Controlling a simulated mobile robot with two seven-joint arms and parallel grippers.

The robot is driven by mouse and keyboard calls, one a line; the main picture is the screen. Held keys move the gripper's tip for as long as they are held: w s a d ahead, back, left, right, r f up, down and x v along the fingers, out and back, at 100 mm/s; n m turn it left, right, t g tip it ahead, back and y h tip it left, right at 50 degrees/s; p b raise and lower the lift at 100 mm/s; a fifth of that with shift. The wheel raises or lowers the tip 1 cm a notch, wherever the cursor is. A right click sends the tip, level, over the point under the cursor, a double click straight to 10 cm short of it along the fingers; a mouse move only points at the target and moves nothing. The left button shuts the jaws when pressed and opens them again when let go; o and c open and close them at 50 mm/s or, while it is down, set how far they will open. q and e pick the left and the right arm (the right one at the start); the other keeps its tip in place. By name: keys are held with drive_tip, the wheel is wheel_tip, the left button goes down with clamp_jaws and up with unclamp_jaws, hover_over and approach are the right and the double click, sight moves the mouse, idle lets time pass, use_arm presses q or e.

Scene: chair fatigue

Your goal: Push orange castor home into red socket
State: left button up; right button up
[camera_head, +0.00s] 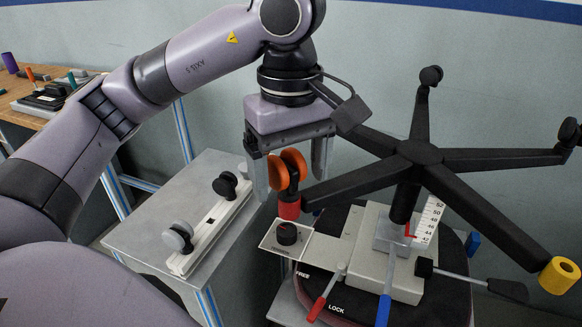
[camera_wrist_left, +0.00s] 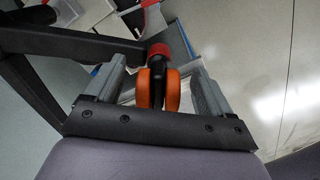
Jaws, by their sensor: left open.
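The orange castor (camera_head: 288,170) stands upright above the red socket (camera_head: 289,208) at the end of one leg of the black chair base (camera_head: 415,160). The castor's dark lower part meets the socket's top; how deep its stem sits is hidden. My left gripper (camera_head: 290,196) points down, open, with one finger on each side of the castor. In the left wrist view the orange castor (camera_wrist_left: 158,90) lies between the fingers with gaps on both sides, in line with the red socket (camera_wrist_left: 160,50). My right gripper is not in view.
A yellow socket (camera_head: 560,275) ends another leg at right. Black castors (camera_head: 431,76) top other legs. A grey fixture (camera_head: 350,245) with levers and a scale (camera_head: 430,218) stands under the hub. A grey side table (camera_head: 160,225) holds a rail (camera_head: 212,226) with two castors.

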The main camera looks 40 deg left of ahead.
sight(290, 167)
use_arm(q)
wheel_tip(290, 167, up, 6)
drive_tip(key=shift+f+p, duration=0.1)
drive_tip(key=shift+p, duration=0.7)
drive_tip(key=shift+r, duration=0.7)
drive_tip(key=shift+s, duration=0.1)
